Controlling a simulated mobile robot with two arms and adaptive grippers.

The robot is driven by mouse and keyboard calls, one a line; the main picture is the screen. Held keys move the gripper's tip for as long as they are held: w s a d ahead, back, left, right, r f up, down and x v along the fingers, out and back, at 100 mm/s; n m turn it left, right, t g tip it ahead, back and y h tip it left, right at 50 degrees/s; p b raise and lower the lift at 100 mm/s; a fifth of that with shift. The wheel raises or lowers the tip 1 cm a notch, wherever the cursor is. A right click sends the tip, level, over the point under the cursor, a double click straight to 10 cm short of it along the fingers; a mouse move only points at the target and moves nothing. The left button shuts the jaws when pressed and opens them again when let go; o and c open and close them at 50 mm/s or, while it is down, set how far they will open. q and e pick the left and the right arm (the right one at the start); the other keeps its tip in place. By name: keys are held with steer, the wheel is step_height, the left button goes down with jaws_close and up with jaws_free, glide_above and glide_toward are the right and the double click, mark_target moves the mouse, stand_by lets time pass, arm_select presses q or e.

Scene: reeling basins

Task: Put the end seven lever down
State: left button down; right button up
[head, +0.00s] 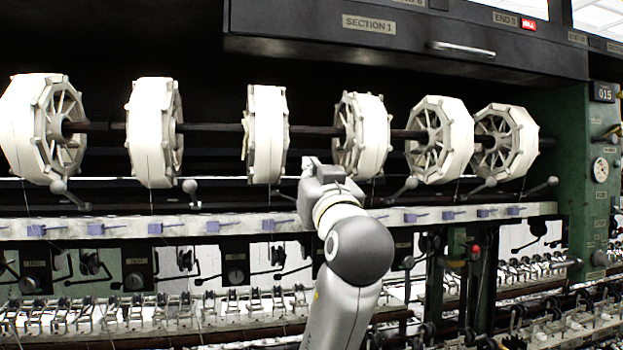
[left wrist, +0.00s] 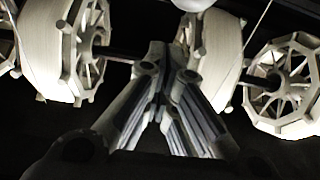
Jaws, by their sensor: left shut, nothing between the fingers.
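A row of levers with round knobs runs below the reels in the head view. I see lever knobs at the far left (head: 58,187), left of centre (head: 190,186), and right of my arm (head: 411,183), with two more further right (head: 490,182) (head: 552,181). No readable label marks which is the end seven lever. My left gripper (head: 309,168) is raised in front of the lever row, just below the third and fourth reels, and hides part of the row. In the left wrist view its fingers (left wrist: 166,62) are together and empty, with reels behind them. My right gripper is out of view.
White reels (head: 265,135) hang on a dark shaft above the levers. A pale rail (head: 270,222) with small blue pieces runs below. An overhead dark box (head: 400,50) carries labels and a lit red lamp (head: 528,24). A green post (head: 567,160) stands at right.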

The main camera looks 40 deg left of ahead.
arm_select(q)
steer(key=b+v, duration=0.7)
steer(key=v, duration=0.9)
steer(key=shift+r, duration=0.2)
steer(key=shift+a, duration=0.1)
